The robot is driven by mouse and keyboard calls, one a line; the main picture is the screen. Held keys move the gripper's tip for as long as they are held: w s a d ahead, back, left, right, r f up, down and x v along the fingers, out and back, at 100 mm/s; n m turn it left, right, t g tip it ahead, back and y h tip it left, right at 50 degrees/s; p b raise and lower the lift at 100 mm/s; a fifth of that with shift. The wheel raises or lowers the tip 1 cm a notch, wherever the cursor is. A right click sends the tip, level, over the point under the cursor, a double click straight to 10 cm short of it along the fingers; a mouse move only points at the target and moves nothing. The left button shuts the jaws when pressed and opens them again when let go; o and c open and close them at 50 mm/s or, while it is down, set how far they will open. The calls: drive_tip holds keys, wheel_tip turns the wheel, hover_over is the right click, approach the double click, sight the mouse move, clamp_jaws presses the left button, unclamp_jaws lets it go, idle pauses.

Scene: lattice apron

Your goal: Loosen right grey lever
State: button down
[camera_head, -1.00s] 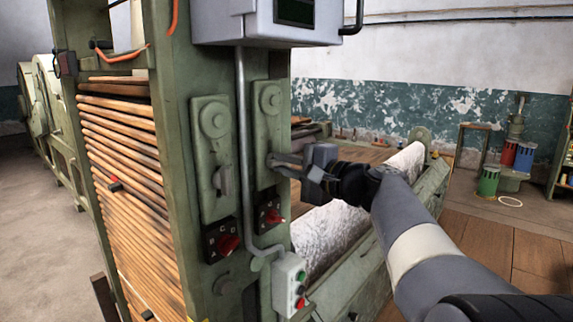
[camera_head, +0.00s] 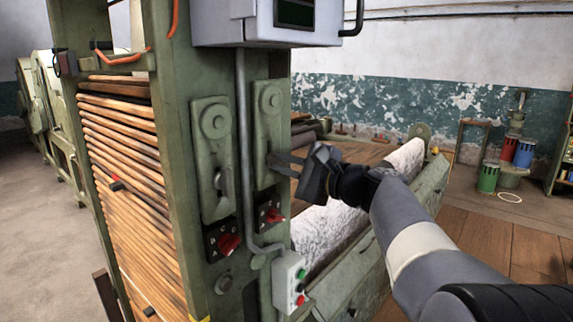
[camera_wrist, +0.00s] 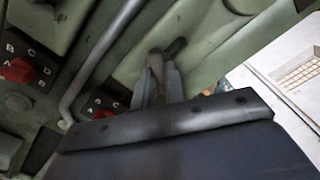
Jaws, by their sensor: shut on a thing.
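The right grey lever sits on the right pale green plate (camera_head: 268,115) of the machine's upright. My gripper (camera_head: 275,163) reaches it from the right and is shut on it, and its fingers hide most of the lever in the head view. In the wrist view the lever (camera_wrist: 156,62) shows as a small grey piece between the tips of my gripper (camera_wrist: 157,78), beside a dark recess in the plate. The left grey lever (camera_head: 223,183) hangs on the left green plate (camera_head: 213,150), apart from my gripper.
A bent grey pipe (camera_head: 243,150) runs between the two plates. Red knobs (camera_head: 229,243) sit below them, and a button box (camera_head: 289,280) is lower right. A grey cabinet (camera_head: 260,25) overhangs above. A white roller (camera_head: 330,232) lies behind my arm.

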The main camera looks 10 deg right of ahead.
drive_tip(key=c, duration=1.5)
unclamp_jaws()
drive_tip(key=shift+o, duration=0.2)
drive_tip(key=shift+d, duration=0.1)
drive_tip(key=b+v, duration=0.2)
drive_tip(key=v, duration=0.8)
drive_tip(key=shift+s+d, duration=0.15)
drive_tip(key=shift+s, duration=0.2)
drive_tip(key=shift+w, duration=0.1)
drive_tip(key=p+x, duration=0.2)
drive_tip(key=x, duration=0.8)
drive_tip(key=shift+w+a, duration=0.25)
drive_tip(key=shift+w, duration=0.05)
